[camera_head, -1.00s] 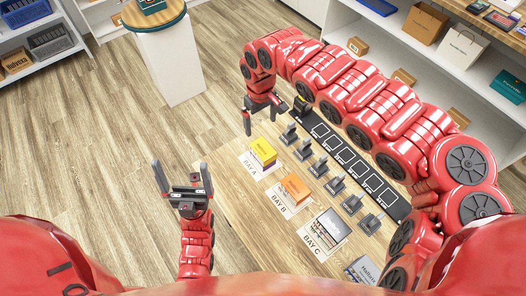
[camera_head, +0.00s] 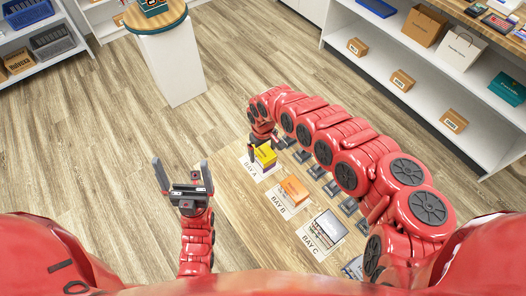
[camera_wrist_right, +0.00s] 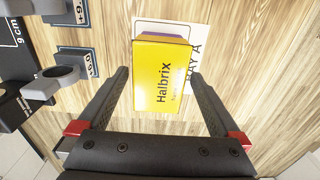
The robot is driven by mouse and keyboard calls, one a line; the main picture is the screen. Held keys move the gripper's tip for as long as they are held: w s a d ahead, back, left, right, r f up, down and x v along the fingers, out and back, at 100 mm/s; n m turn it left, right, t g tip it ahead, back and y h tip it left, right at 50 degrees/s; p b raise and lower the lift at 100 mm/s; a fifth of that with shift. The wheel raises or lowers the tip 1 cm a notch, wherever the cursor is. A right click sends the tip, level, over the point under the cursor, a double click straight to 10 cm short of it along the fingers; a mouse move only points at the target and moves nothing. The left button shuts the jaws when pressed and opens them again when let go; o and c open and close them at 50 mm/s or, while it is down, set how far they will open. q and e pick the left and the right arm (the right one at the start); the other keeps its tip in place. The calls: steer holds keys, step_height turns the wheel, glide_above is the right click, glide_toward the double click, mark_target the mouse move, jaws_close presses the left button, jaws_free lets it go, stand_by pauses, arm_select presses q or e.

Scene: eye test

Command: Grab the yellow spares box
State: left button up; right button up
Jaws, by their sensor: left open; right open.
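The yellow box (camera_head: 267,157), with a purple side, sits on the BAY A card at the far end of the wooden table. In the right wrist view the yellow box (camera_wrist_right: 165,75) shows its "Halbrix" face, between the two dark fingers. My right gripper (camera_head: 262,150) is open at the box, partly covering it in the head view; I cannot tell whether the fingers touch it. My left gripper (camera_head: 181,163) is open and empty, to the left of the table.
An orange box (camera_head: 294,190) sits on BAY B and a flat printed item (camera_head: 325,228) on BAY C. Grey holders (camera_head: 332,188) stand in a row right of the cards, partly under my right arm. A white pedestal (camera_head: 170,65) stands on the floor behind.

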steer(key=shift+f, duration=0.4)
steer(key=c, duration=1.4)
steer(key=shift+r, duration=0.1)
